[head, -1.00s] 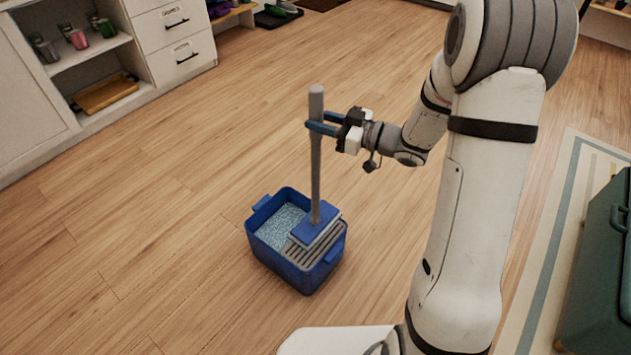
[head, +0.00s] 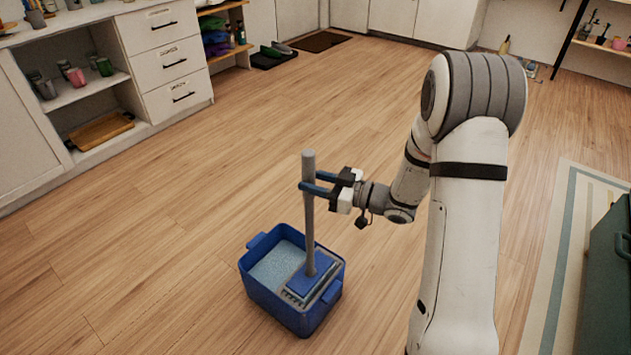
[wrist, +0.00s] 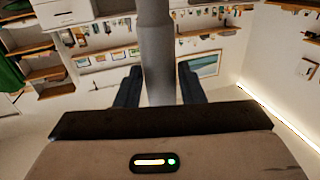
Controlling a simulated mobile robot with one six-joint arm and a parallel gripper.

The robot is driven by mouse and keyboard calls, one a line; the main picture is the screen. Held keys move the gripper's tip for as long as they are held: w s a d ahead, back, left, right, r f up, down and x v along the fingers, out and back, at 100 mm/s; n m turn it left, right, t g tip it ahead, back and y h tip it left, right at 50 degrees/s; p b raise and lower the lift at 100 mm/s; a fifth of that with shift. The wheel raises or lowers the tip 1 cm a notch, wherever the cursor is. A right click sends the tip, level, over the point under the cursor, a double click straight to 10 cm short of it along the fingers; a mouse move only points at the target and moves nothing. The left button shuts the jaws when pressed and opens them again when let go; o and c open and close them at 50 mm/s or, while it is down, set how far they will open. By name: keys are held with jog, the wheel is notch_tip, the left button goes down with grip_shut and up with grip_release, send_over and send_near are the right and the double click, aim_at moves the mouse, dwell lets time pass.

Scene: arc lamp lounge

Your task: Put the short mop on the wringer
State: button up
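The short mop (head: 309,228) stands upright, with a grey handle and a flat blue head (head: 313,275). Its head is over the slatted grey wringer (head: 292,298) at the front right of the blue bucket (head: 267,298) and appears to rest on it. The exact contact underneath is hidden. My gripper (head: 317,189) is shut on the mop handle near its top, with one blue finger on each side. In the wrist view, the handle (wrist: 158,70) fills the gap between the dark fingers.
The bucket's left part holds speckled bluish water (head: 277,268). Wood floor is clear around the bucket. A white cabinet (head: 165,60) with open shelves stands at the back left. A striped rug (head: 560,250) and a dark green chest (head: 608,270) are at the right.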

jog(key=shift+o, duration=1.4)
